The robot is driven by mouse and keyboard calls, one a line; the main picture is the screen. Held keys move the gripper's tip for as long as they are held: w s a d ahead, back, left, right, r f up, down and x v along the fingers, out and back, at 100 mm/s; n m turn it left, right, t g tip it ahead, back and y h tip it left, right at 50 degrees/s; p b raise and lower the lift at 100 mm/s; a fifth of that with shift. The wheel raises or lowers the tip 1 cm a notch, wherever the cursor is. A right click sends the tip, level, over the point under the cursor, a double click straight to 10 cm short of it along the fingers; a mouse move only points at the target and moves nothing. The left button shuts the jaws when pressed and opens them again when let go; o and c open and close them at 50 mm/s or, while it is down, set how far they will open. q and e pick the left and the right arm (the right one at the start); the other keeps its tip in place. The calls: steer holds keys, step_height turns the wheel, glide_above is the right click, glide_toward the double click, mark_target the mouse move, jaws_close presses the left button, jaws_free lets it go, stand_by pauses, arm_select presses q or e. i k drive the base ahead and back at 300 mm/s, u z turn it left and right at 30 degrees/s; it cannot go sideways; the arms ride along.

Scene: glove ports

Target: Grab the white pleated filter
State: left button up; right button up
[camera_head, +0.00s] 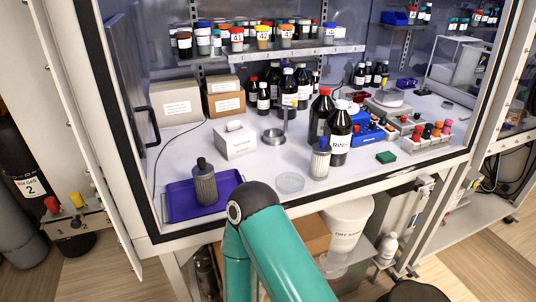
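A white pleated filter (320,162), a small upright cylinder with a blue cap, stands on the white bench near its front edge, just left of a dark bottle. A grey pleated filter (205,186) with a dark cap stands upright on a blue-purple tray (178,207) at the front left of the bench. A teal arm of mine rises from the bottom of the view, its dark elbow in front of the bench edge and right of the tray. Neither of my grippers shows in this view.
A clear shallow dish (290,183) lies left of the white filter. Dark bottles (339,135) stand close behind and right of it. A white tissue box (236,141), a metal stand (274,135) and a green block (386,158) are nearby. A shelf (270,57) holding jars hangs above.

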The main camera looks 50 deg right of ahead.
mark_target(320, 150)
steer(key=z, duration=0.5)
steer(key=i, duration=0.1)
steer(key=u, duration=1.1)
steer(key=k, duration=1.7)
steer(key=z, duration=0.85)
steer(key=i, duration=0.8)
steer(key=z, duration=0.25)
